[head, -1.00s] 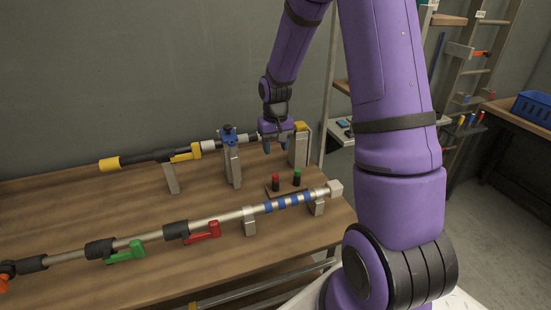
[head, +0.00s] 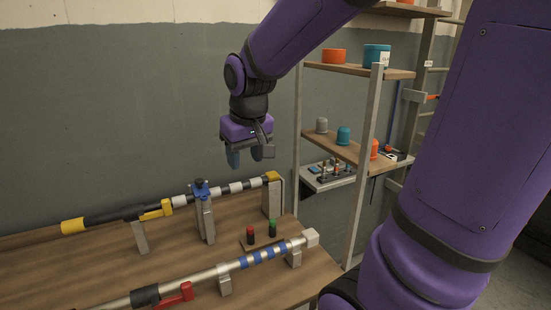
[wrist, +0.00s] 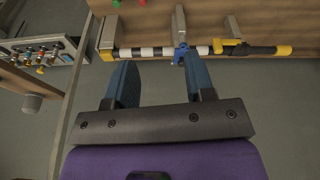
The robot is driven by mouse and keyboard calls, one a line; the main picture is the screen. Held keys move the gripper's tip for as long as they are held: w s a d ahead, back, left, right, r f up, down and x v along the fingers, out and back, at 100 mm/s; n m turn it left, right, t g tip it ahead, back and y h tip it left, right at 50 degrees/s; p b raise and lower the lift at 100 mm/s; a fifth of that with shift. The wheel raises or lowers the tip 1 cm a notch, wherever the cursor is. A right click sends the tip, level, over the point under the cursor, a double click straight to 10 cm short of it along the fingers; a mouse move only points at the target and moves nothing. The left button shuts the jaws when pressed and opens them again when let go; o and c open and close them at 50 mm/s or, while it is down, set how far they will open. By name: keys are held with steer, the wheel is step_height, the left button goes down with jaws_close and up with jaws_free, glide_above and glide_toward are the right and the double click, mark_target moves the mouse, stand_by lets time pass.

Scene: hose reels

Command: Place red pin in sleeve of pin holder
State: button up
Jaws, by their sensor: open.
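A small black piece with a red top, which looks like the red pin (head: 250,236), stands upright on a small wooden base (head: 262,243) on the bench. A similar piece with a green top (head: 272,228) stands beside it. Whether the black parts are sleeves is too small to tell. The red top also shows at the upper edge of the wrist view (wrist: 116,3). A grey rack holding several small coloured pieces (head: 335,172) sits on a lower shelf at right. My gripper (head: 248,157) is open and empty, raised well above the bench behind the red pin.
A striped pole (head: 235,188) lies along the back of the bench, held by a blue-topped clamp (head: 202,188) and a yellow-topped post (head: 272,196). A second pole with blue bands (head: 262,256) lies in front. Shelves with cups (head: 343,135) stand at right.

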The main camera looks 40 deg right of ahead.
steer(key=s+a+r+t, duration=0.1)
steer(key=s+a+r, duration=0.1)
steer(key=s, duration=0.5)
steer(key=s+a+r+n+t, duration=0.1)
steer(key=s+a+r, duration=0.1)
steer(key=s, duration=0.5)
steer(key=shift+r+y, duration=0.4)
steer(key=shift+r, duration=0.25)
steer(key=shift+s+a, duration=0.1)
